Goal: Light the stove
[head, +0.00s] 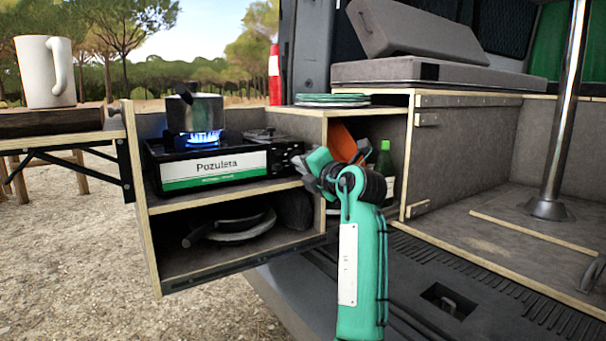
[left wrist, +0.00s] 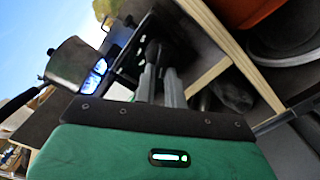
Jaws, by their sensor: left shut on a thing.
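The black camping stove (head: 215,168) with a white and green "Pozuleta" label stands on the upper shelf of the pull-out unit. A blue flame (head: 194,138) burns on its left burner, under a metal pot (head: 195,110). The flame also shows in the left wrist view (left wrist: 96,74), beside the pot (left wrist: 73,64). My left gripper (head: 303,165) is at the stove's right front end. In the left wrist view its two grey fingers (left wrist: 158,76) are shut on a dark stove knob (left wrist: 153,50). The knob is mostly hidden in the head view. My right gripper is not in view.
Dark pans (head: 232,228) lie on the shelf below the stove. A green bottle (head: 384,158) and an orange item (head: 343,142) stand in the compartment just behind my left gripper. Plates (head: 333,99) lie on top. A white mug (head: 45,72) stands at the far left.

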